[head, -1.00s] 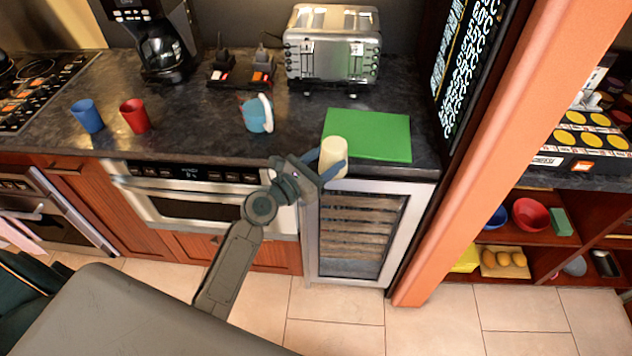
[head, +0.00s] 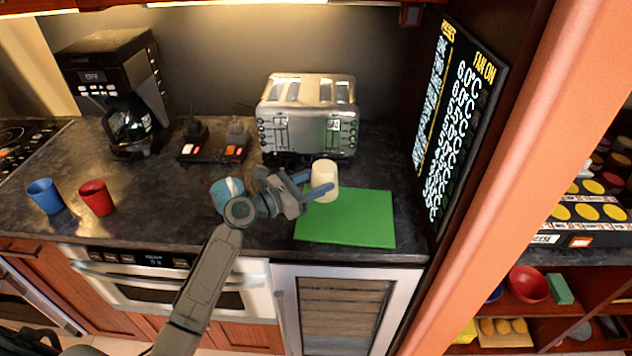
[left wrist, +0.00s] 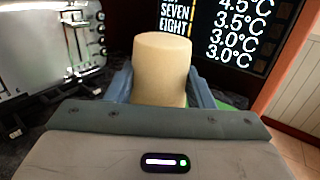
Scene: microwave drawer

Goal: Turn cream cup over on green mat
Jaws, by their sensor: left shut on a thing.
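The cream cup (head: 324,176) is held between the fingers of my left gripper (head: 317,190), over or near the back left part of the green mat (head: 352,220). The gripper reaches in from the left and is shut on the cup's side. In the left wrist view the cup (left wrist: 161,70) stands about upright between the two blue fingers, with a plain, closed-looking face on top and no opening visible. Its lower end is hidden by the gripper. I cannot tell whether it touches the mat. My right gripper is not in view.
A toaster (head: 309,115) stands behind the mat. A blue-and-white object (head: 227,193) is close to my left wrist. A blue cup (head: 46,196) and a red cup (head: 96,198) stand at the left. A menu board (head: 460,115) bounds the right side.

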